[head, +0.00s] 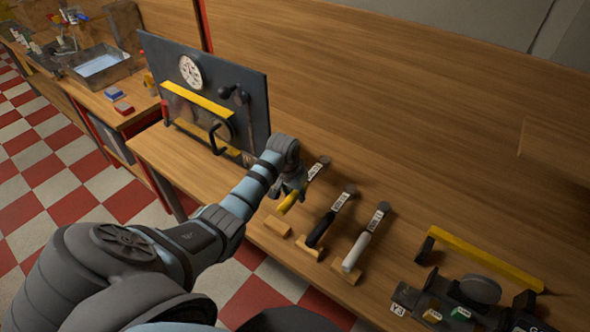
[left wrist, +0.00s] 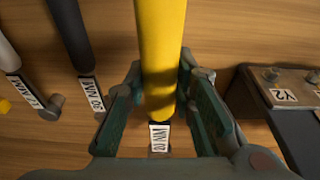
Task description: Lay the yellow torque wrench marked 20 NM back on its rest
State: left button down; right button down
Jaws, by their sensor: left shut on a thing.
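The yellow torque wrench (head: 288,203) has a yellow handle and a white tag near its head; it also shows in the left wrist view (left wrist: 160,60). My left gripper (left wrist: 160,105) is shut on the handle near the tag, one finger on each side. In the head view the handle's free end is by a small wooden rest block (head: 277,226); whether it touches the block cannot be told. My right gripper is not in view.
A black-handled wrench (head: 322,229) and a white-handled wrench (head: 356,252) lie alongside to the right on wooden blocks. An upright dark panel with a gauge (head: 190,70) stands to the left. A fixture with a yellow bar (head: 485,258) is at right. The bench behind is clear.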

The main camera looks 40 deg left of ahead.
pick_arm(q)
jog(key=shift+w+a+r, duration=0.1)
jog(key=shift+w+a, duration=0.05)
jog(key=shift+a, duration=0.3)
jog(key=shift+d, duration=0.1)
jog(key=shift+s+f, duration=0.2)
jog(key=shift+f, duration=0.05)
jog(key=b+x, duration=0.2)
jog(key=s+b+x, duration=0.1)
jog(key=b+x, duration=0.1)
jog(key=x, duration=0.1)
jog(key=shift+f, duration=0.2)
jog(key=shift+s+f, duration=0.1)
jog(key=shift+f, duration=0.1)
jog(key=shift+f, duration=0.2)
